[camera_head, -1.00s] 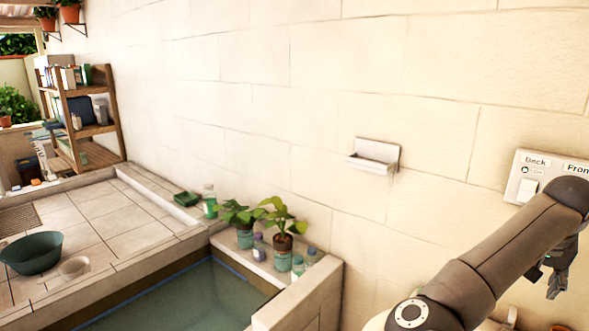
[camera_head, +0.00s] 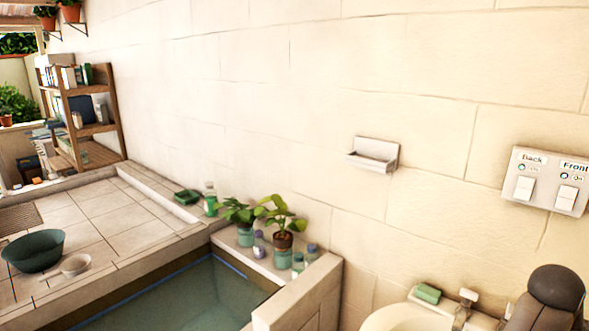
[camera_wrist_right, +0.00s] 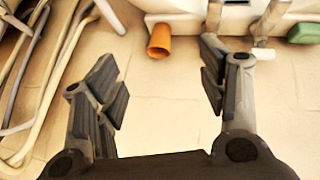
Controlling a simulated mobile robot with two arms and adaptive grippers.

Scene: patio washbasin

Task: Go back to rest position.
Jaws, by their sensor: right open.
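My right gripper (camera_wrist_right: 160,85) shows in the right wrist view with its two fingers spread wide and nothing between them. Its fingers point toward the wall and the underside of a pale ledge. In the head view only a dark rounded part of my right arm shows at the lower right corner, and the gripper itself is out of that view. My left gripper is in neither view. A white switch panel (camera_head: 547,181) marked Back and Front is on the wall at the right, clear of my arm.
A washbasin (camera_head: 407,318) with a green bar (camera_head: 428,293) and a tap is at the lower right. A water-filled tub (camera_head: 185,300) with plants and bottles on its ledge is left of it. An orange cup (camera_wrist_right: 160,41) and pale hoses (camera_wrist_right: 50,70) show near my right gripper.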

